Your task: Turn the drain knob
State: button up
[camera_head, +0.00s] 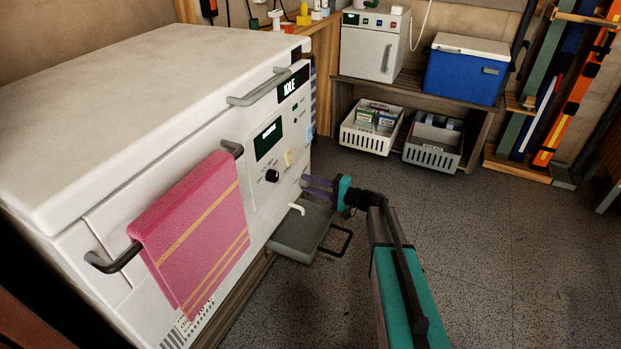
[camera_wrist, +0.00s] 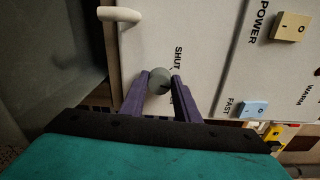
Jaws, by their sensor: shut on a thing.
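The drain knob (camera_wrist: 159,77) is a small round grey knob on the white front panel, beside the printed word SHUT in the wrist view. My gripper (camera_wrist: 160,84) has its two purple fingers on either side of the knob and is shut on it. In the head view my gripper (camera_head: 307,184) reaches the lower right part of the machine's front; the knob itself is hard to make out there. The white drain spout (camera_wrist: 120,14) is at the upper left in the wrist view, and also shows in the head view (camera_head: 297,209).
The white machine (camera_head: 110,110) has a front bar with a pink towel (camera_head: 195,230) and a top handle (camera_head: 257,88). A grey tray (camera_head: 300,236) with a black handle sits below the spout. Open floor (camera_head: 480,260) lies to the right.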

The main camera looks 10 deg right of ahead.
jog(key=m+p, duration=0.4)
jog(key=shift+r+g, duration=0.2)
jog(key=shift+g, duration=0.1)
jog(key=shift+f+m+p, duration=0.15)
jog(key=shift+m+p, duration=0.95)
jog(key=shift+p, duration=0.3)
jog(key=shift+f, duration=0.1)
jog(key=o, duration=1)
jog(key=shift+o, duration=0.2)
jog(key=shift+d, duration=0.1)
jog(key=f+p+v, duration=0.1)
jog(key=p+v, duration=0.1)
jog(key=v, duration=1.1)
jog(key=shift+s+d+r, duration=0.2)
jog(key=shift+d+r, duration=0.15)
jog(key=shift+r, duration=0.05)
jog(key=shift+a, duration=0.1)
